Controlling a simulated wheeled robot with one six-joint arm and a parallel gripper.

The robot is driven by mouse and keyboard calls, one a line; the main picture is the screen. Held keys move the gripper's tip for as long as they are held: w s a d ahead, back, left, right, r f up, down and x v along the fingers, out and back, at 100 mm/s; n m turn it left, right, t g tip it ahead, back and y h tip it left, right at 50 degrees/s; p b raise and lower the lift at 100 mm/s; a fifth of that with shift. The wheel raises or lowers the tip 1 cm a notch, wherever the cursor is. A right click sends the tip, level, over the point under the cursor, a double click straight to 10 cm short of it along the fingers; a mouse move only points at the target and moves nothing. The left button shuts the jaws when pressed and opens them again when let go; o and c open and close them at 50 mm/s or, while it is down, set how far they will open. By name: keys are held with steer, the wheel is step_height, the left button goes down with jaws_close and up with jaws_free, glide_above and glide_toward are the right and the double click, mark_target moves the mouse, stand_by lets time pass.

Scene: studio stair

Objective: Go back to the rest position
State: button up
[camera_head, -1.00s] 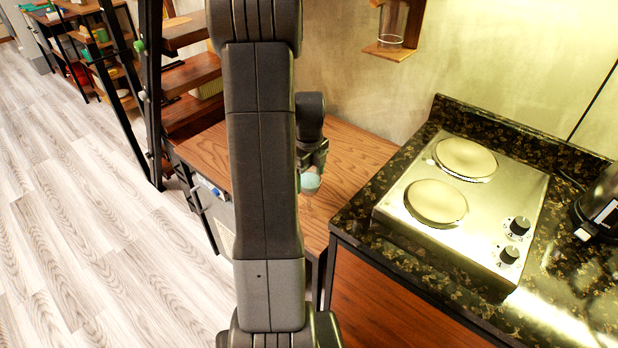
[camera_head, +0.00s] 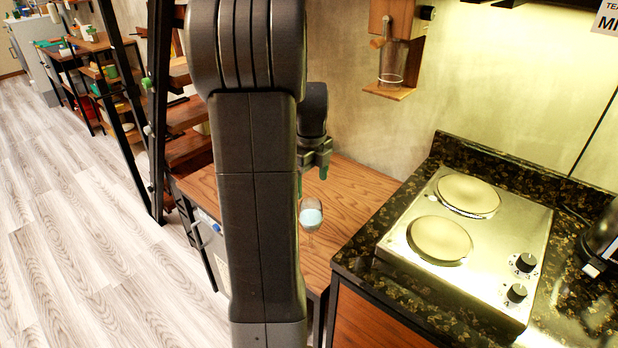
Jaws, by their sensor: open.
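My gripper (camera_head: 318,170) shows just right of my own arm, which fills the middle of the view. It is open and points down above the wooden tabletop. A stemmed glass (camera_head: 311,217) with pale blue content stands on the wooden table (camera_head: 352,180) below my gripper. A gap shows between the gripper and the glass. My arm hides part of the table and part of the gripper.
A steel two-plate cooker (camera_head: 470,235) stands on the dark stone counter (camera_head: 375,235) at right. A wooden wall holder (camera_head: 388,92) with a clear glass hangs above. Shelves with a black frame (camera_head: 158,110) stand at left. The pale floor (camera_head: 90,220) is clear.

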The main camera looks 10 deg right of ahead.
mark_target(311, 207)
step_height(311, 207, down, 12)
steer(key=shift+r+p, duration=0.1)
steer(key=shift+p, duration=0.25)
steer(key=shift+r, duration=1.25)
